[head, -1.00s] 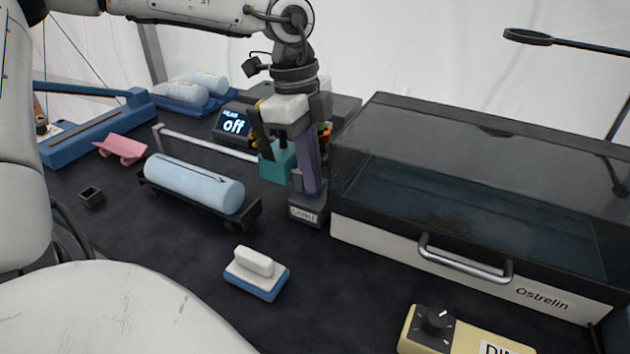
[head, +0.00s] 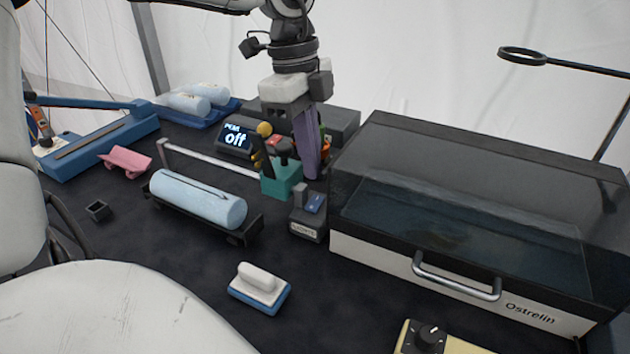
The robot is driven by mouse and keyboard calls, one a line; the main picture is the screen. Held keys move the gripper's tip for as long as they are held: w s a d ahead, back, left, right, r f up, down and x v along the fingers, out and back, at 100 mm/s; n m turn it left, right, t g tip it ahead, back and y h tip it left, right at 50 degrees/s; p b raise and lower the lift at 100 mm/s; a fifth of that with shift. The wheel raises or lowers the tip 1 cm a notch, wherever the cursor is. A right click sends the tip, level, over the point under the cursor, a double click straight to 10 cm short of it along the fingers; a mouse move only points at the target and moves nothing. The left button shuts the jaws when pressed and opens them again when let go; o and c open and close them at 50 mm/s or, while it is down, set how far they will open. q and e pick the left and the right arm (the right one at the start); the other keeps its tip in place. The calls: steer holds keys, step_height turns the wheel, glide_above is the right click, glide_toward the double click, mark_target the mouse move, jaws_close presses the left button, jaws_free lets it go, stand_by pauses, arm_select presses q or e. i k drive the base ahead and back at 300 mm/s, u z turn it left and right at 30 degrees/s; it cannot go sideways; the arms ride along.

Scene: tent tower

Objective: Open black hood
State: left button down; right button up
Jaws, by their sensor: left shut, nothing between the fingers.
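The black hood (head: 490,185) is the dark see-through cover with a black frame on the white box marked "Ostrelin" at the right. It is closed. A grey bar handle (head: 455,278) is on the box's front. My left gripper (head: 310,172) points down behind the small light switch box, left of the hood and apart from the handle. Its fingers are together, with nothing seen between them. My right gripper is not in view.
A switch box (head: 308,222) and a teal holder (head: 282,180) stand close to my left gripper. A blue roll (head: 198,198) lies in a black cradle. A blue-and-white eraser (head: 260,288) and a cream dial box (head: 432,338) are in front. A ring on an arm (head: 522,54) hangs at upper right.

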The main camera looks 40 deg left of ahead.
mark_target(474, 206)
steer(key=k, duration=1.5)
